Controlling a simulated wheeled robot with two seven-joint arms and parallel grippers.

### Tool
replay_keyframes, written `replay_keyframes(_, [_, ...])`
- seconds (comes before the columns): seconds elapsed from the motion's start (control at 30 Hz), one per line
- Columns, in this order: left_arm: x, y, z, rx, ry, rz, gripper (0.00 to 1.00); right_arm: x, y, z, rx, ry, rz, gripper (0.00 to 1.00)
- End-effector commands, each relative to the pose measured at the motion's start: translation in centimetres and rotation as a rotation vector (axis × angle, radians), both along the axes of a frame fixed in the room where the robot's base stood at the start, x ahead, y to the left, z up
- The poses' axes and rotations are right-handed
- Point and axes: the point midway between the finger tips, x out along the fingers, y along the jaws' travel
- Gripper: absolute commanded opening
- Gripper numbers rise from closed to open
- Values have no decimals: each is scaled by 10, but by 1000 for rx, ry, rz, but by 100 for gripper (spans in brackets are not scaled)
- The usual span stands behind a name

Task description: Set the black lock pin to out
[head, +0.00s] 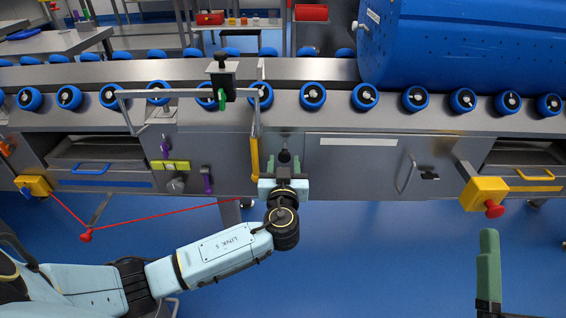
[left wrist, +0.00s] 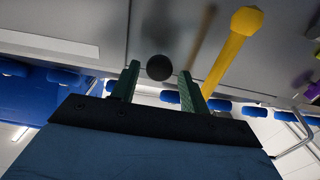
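A round black knob (head: 284,156), which looks like the lock pin, stands out from the grey front panel of the conveyor, just right of a yellow lever. In the left wrist view the knob (left wrist: 160,67) lies between the two green fingertips, with a small gap on each side. My left gripper (head: 285,168) is open in front of it; the wrist view (left wrist: 158,74) shows the fingers apart. How far the knob sticks out from the panel is hard to tell. Part of my right gripper (head: 488,245) shows at the lower right, away from the panel; its opening is unclear.
The yellow lever (head: 255,158) hangs close beside my left gripper, also in the wrist view (left wrist: 228,55). A red cord (head: 160,217) runs left of it. A yellow box with a red button (head: 485,194) is at right. A blue tub (head: 470,45) rests on the rollers.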

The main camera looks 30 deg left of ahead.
Motion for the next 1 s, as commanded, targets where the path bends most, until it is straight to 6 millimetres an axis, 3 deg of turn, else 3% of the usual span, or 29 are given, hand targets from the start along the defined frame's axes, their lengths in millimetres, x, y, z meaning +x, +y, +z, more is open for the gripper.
replay_keyframes(0.43, [-6, -4, 2, -1, -3, -1, 52, 2, 0, -1, -7, 23, -1, 88])
replay_keyframes(0.57, [-25, -13, 2, -4, 0, -1, 52, 7, 0, -11, -38, 116, -5, 88])
replay_keyframes(1.0, [-100, -51, 2, -3, 0, 0, 52, 19, -9, -79, -162, 515, -31, 88])
